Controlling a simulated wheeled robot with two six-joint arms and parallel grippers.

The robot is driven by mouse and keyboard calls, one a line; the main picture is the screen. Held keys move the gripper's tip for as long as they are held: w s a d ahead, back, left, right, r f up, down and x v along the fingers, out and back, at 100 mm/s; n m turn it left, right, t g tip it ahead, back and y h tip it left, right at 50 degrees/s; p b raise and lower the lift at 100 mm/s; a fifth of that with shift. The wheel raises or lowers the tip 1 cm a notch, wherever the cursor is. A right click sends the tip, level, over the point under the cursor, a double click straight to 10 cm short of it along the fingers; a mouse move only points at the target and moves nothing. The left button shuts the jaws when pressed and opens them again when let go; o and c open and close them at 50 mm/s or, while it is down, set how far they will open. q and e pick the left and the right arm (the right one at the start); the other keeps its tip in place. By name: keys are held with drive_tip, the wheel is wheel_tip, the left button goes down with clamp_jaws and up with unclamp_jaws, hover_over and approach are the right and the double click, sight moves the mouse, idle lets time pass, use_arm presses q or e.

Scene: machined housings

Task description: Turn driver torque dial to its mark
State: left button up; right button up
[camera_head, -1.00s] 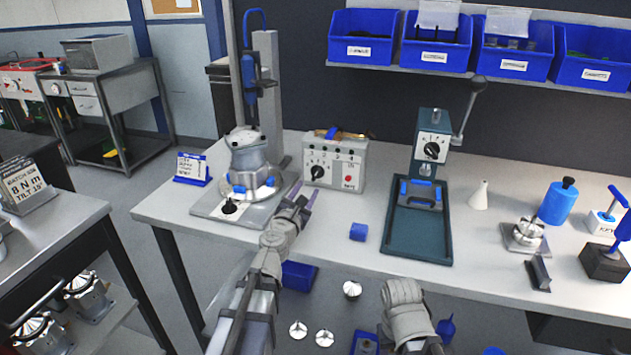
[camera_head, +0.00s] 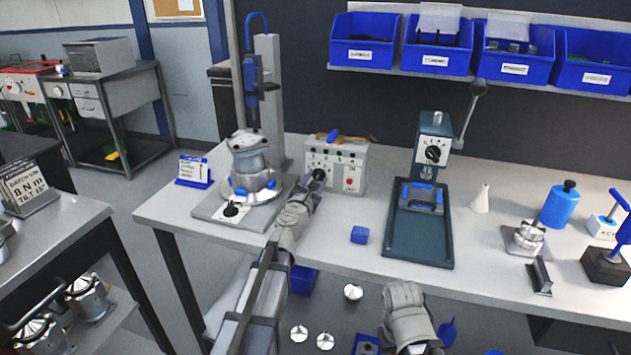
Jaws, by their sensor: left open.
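The driver controller box (camera_head: 350,172) stands on the bench, grey, with a red button and printed marks on its front. Its black dial (camera_head: 319,173) is at the lower left of that face, partly covered by my gripper. My left gripper (camera_head: 314,184) is open, with its fingertips at the dial; I cannot tell whether they touch it. The dial's pointer cannot be read here.
Left of the box, a metal housing (camera_head: 250,160) sits on a fixture under a hanging blue driver (camera_head: 254,82). A blue block (camera_head: 359,235) lies in front of the box. A green press (camera_head: 418,235) stands to the right. Blue bins (camera_head: 438,57) hang above.

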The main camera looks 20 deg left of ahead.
use_arm(q)
drive_tip(key=shift+c, duration=0.3)
clamp_jaws()
drive_tip(key=shift+m, duration=0.8)
drive_tip(key=shift+o, duration=0.3)
unclamp_jaws()
drive_tip(key=s, duration=0.8)
drive_tip(key=shift+a, duration=0.1)
drive_tip(key=shift+w, duration=0.1)
